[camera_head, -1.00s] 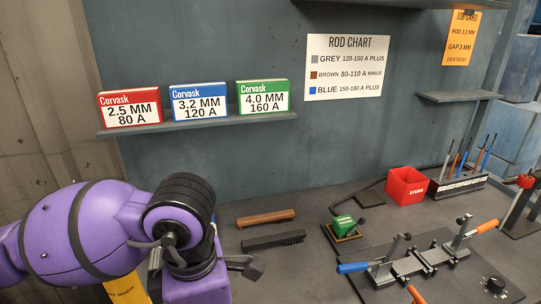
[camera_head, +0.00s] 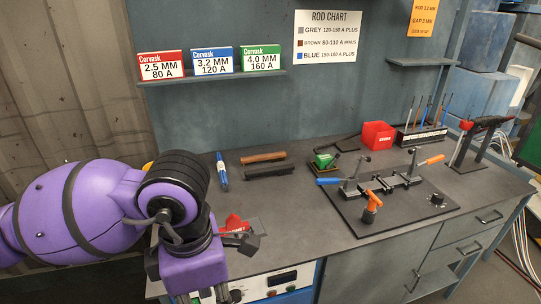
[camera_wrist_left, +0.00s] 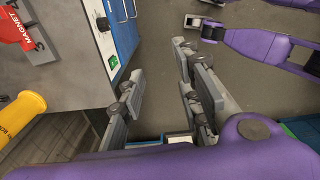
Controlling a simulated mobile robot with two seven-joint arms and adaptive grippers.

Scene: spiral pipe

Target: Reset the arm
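My left arm comes in from the left in the head view, and its purple wrist hangs at the bench's front left edge. My left gripper (camera_wrist_left: 162,92) is seen from above in the wrist view. Its two grey fingers are apart, with bare floor between them and nothing held. In the head view the fingers are mostly cut off by the bottom edge.
In the wrist view a yellow cylinder (camera_wrist_left: 20,115) is left of my gripper, and the bench side is close.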

